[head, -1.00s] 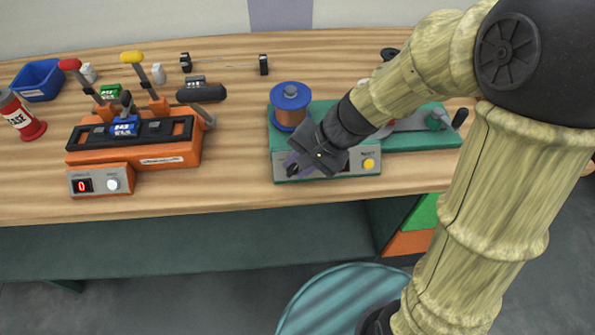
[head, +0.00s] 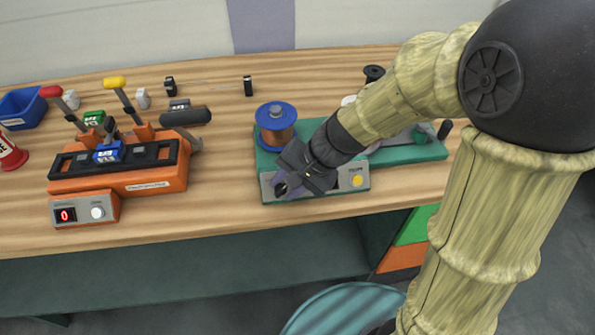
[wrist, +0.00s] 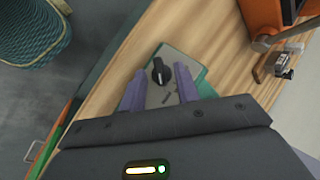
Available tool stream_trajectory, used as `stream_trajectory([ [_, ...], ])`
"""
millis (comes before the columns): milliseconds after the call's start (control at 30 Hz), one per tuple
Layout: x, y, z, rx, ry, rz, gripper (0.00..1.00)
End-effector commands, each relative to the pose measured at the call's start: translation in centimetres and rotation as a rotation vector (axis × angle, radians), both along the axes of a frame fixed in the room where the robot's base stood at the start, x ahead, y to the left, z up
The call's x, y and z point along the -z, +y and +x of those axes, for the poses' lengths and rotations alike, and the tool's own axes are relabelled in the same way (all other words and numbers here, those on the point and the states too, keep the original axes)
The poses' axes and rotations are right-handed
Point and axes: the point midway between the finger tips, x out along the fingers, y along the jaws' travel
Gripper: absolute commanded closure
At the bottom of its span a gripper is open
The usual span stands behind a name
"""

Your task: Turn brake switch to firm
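The brake switch looks to be a black rotary knob (wrist: 161,72) on the grey front panel (head: 327,184) of the green machine (head: 425,152). In the wrist view the knob has a pale pointer line, and its labels are too small to read. My gripper (head: 281,186) is at the left end of that panel. In the wrist view its two purple fingers (wrist: 159,80) are apart, with the knob showing between their tips. I cannot tell whether either finger touches it. In the head view the fingers largely hide the knob.
A blue-flanged copper spool (head: 276,127) stands on the machine behind my gripper. A yellow button (head: 357,181) is on the panel to the right. An orange lever unit (head: 150,181) stands at the left, with bare wood between. A blue bin (head: 22,110) is far left.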

Motion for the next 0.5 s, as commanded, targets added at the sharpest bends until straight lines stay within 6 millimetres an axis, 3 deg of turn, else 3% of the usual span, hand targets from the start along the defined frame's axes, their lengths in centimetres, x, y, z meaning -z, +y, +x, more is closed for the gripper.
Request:
stream_trajectory([
  [167,-1.8,-1.0,0.1,0.004,-0.004,0.001,0.68],
  [500,-7.4,-4.4,-0.1,0.004,-0.005,0.0,0.68],
])
